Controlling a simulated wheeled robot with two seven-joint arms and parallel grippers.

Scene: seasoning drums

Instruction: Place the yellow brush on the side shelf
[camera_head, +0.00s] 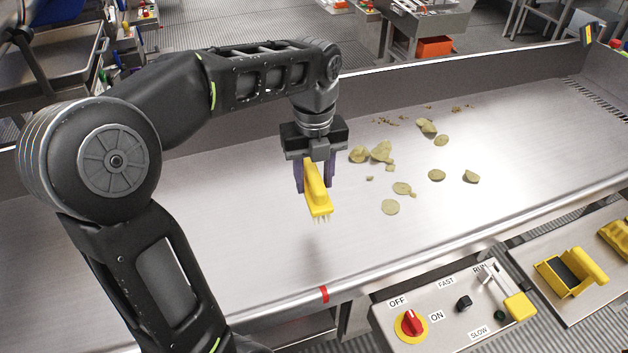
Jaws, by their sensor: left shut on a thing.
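The yellow brush (317,192) is in my left gripper (315,178), which reaches in from the left over the metal conveyor surface (230,220). The purple fingers are shut on the brush near its upper part. Its pale bristles show at the lower end and point down. I cannot tell whether the bristles touch the metal. The side shelf (590,290) is probably the metal ledge at the right front, with a yellow and black holder (570,272) on it. My right gripper is not in view.
Several chips and crumbs (402,188) lie on the metal right of the brush. A control panel (440,305) with a red knob and a lever stands at the front. Another yellow item (615,238) sits at the right edge. The front rim (420,256) separates the surface from the panel.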

